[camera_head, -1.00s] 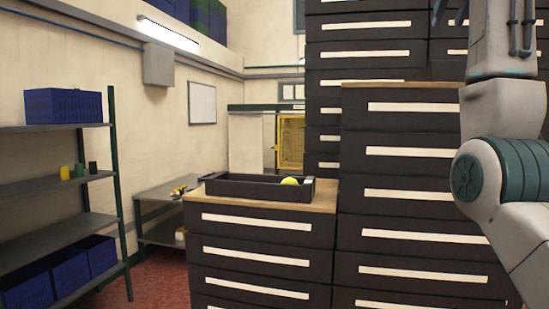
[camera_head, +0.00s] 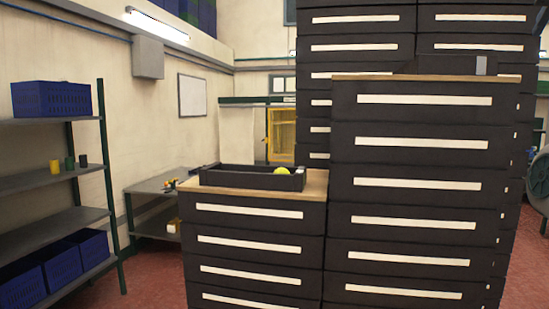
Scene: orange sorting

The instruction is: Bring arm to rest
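Neither of my grippers shows in the head view, and no part of my arms is in the picture. A black open tray (camera_head: 240,182) sits on the wooden top of the lower drawer cabinet (camera_head: 250,245). A yellow round fruit (camera_head: 282,171) lies in the tray toward its right end. Most of the tray's inside is hidden by its front wall.
A taller drawer cabinet (camera_head: 420,185) stands to the right, with a dark box (camera_head: 445,66) on its top. Shelves with a blue crate (camera_head: 52,98) stand at the left. A low metal table (camera_head: 150,190) is behind. Red floor (camera_head: 150,280) shows between shelves and cabinet.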

